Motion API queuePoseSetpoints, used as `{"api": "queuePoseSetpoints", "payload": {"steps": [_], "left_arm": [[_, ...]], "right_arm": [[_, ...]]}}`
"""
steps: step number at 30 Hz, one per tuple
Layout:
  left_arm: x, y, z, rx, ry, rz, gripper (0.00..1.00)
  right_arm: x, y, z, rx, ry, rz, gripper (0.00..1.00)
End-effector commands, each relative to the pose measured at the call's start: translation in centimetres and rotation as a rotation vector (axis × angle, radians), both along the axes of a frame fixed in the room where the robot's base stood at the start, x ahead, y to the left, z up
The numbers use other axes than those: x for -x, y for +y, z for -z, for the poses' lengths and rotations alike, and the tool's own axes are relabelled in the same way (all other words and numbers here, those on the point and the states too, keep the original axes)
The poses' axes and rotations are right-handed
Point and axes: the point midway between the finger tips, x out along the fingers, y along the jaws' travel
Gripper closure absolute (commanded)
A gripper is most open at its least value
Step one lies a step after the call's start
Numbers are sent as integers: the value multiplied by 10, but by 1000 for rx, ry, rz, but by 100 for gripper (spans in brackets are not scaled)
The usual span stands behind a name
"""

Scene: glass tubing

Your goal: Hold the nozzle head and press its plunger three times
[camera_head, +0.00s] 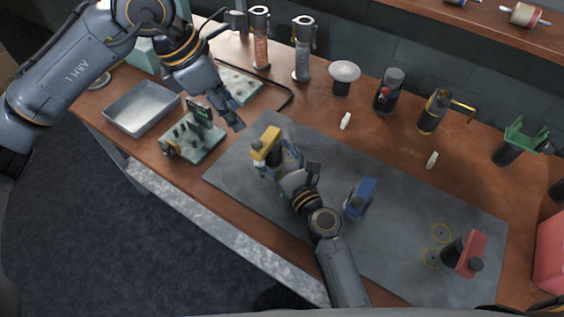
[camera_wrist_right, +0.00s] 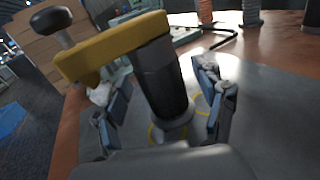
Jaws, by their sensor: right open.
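The yellow nozzle head (camera_head: 267,143) stands on the grey mat, in front of my right gripper. In the right wrist view its yellow block (camera_wrist_right: 115,47) tops a dark cylinder (camera_wrist_right: 160,80), and a dark plunger knob (camera_wrist_right: 52,19) stands on a short stem at one end. My right gripper (camera_head: 281,163) is open, with one finger on each side of the dark cylinder; both fingers look apart from it. My left gripper (camera_head: 236,121) hangs beyond the nozzle head, up and left of it, near the mat's far corner; its jaws are too small to judge.
A blue unit (camera_head: 360,197) and a red unit (camera_head: 471,252) stand on the mat (camera_head: 400,250) to the right. A metal tray (camera_head: 141,108) and a green board (camera_head: 194,142) lie to the left. Several dark fixtures and glass tubes line the back. The mat between blue and red units is mostly clear.

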Motion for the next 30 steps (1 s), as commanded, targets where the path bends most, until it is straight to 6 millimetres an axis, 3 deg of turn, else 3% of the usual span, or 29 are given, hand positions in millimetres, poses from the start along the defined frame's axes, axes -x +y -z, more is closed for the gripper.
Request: {"api": "queuePoseSetpoints", "payload": {"steps": [4,13,23,29,30], "left_arm": [[0,0,0,0,0,0,62],[0,0,0,0,0,0,62],[0,0,0,0,0,0,62],[0,-7,0,-23,2,39,99],[0,-11,0,-39,5,66,100]], "right_arm": [[-9,4,0,1,0,0,29],[-11,5,0,1,0,0,31],[-10,5,0,1,0,0,99],[-10,5,0,1,0,0,100],[-10,5,0,1,0,0,100]]}}
